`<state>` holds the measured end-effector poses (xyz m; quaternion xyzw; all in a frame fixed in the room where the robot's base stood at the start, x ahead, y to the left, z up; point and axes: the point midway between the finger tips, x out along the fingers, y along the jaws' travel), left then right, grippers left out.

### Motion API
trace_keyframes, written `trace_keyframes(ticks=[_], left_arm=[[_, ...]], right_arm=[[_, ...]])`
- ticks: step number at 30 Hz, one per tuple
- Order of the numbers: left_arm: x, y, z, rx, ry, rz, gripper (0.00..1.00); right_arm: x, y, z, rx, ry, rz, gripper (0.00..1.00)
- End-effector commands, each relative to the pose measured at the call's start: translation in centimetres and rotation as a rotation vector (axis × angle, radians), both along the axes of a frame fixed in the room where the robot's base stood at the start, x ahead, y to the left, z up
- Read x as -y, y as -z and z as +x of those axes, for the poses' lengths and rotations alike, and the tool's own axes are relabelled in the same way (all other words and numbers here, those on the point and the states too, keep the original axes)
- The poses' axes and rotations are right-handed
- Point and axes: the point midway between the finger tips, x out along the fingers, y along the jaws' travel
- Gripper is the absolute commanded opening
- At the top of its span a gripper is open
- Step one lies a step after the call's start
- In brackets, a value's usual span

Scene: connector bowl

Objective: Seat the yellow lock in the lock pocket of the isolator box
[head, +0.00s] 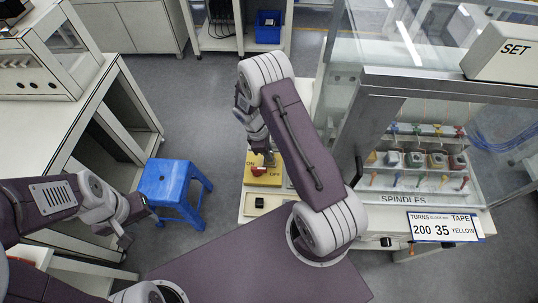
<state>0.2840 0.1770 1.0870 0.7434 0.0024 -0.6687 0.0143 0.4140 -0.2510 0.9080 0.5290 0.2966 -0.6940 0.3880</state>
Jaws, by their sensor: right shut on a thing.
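The yellow isolator box (263,180) with a red knob (258,171) and ON and OFF lettering stands on the pale bench at the middle. My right gripper (263,157) points down just above the back edge of this box. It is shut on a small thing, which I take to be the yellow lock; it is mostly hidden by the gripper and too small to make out. The lock pocket cannot be picked out under the gripper. My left gripper (138,224) is open and empty at the left, over the floor, away from the box.
A blue stool (174,185) stands on the floor left of the bench. A dark square fitting (259,202) lies in front of the box. A glass-sided cabinet (415,110) with a rack of coloured spindles stands at the right. A TURNS/TAPE sign (444,227) hangs at its front.

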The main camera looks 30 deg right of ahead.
Motion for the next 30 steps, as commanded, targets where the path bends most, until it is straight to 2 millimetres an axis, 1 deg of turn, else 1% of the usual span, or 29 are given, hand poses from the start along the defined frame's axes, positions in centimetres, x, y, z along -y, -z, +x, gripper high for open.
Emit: trace_keyframes(ticks=[1,4,11,14,15,16,17,26,28,30], left_arm=[[0.0,-0.3,0.0,0.000,0.000,0.000,0.36],[0.0,-0.3,0.0,0.000,0.000,0.000,0.36],[0.0,-0.2,0.0,0.000,0.000,0.000,0.36],[0.0,0.1,0.0,0.000,0.000,0.000,0.36],[0.0,0.0,0.0,0.000,0.000,0.000,0.36],[0.0,0.0,0.0,0.000,0.000,0.000,0.36],[0.0,0.0,0.0,0.000,0.000,0.000,0.36],[0.0,-0.1,0.0,0.000,0.000,0.000,0.36],[0.0,-0.4,0.0,0.000,0.000,0.000,0.36],[0.0,0.0,0.0,0.000,0.000,0.000,0.36]], right_arm=[[0.0,0.8,-0.1,-0.003,0.000,-0.001,0.00],[0.0,1.6,0.0,0.001,-0.001,0.000,0.00],[0.0,1.7,0.0,0.001,0.000,-0.001,0.00],[0.0,2.1,0.0,0.001,0.000,-0.001,0.00],[0.0,2.0,0.0,0.001,0.000,-0.001,0.28],[0.0,2.0,0.0,0.001,0.000,-0.001,0.36],[0.0,2.0,0.0,0.001,0.000,-0.001,0.41],[0.0,1.8,0.0,0.001,0.000,-0.001,0.41],[0.0,1.4,0.1,0.002,-0.001,0.000,0.41],[-0.2,0.8,0.3,0.004,0.000,-0.001,0.41]])
